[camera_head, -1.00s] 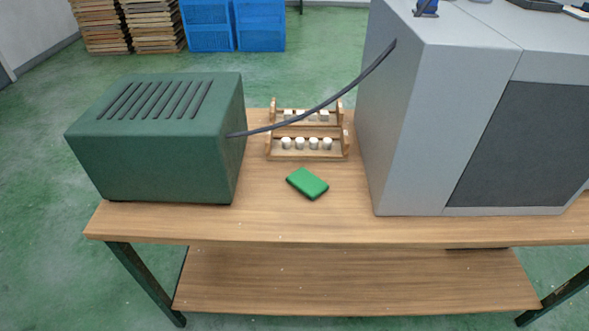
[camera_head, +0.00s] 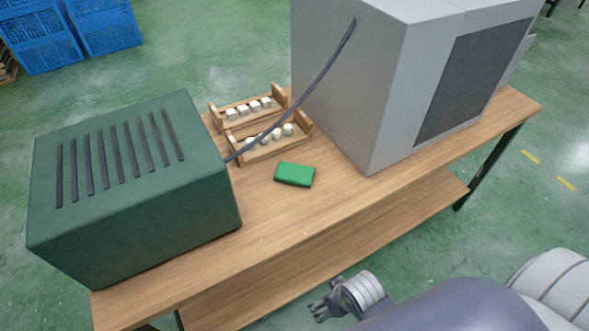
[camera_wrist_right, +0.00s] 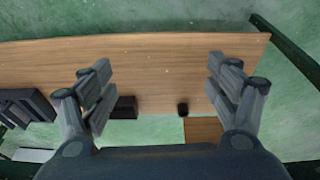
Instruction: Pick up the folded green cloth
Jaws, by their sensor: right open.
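The folded green cloth (camera_head: 295,174) lies flat on the wooden table (camera_head: 330,205), between the dark green box and the grey cabinet. My right gripper (camera_head: 318,308) is below and in front of the table's front edge in the head view, well apart from the cloth. In the right wrist view the right gripper (camera_wrist_right: 158,95) has its two fingers spread wide with nothing between them. The cloth does not show in that view. My left gripper is not in view.
A dark green slotted box (camera_head: 130,185) stands left of the cloth. A tall grey cabinet (camera_head: 345,90) stands to its right. A black cable (camera_head: 310,90) hangs between them, over wooden racks (camera_head: 268,145) with white pieces. The tabletop in front of the cloth is clear.

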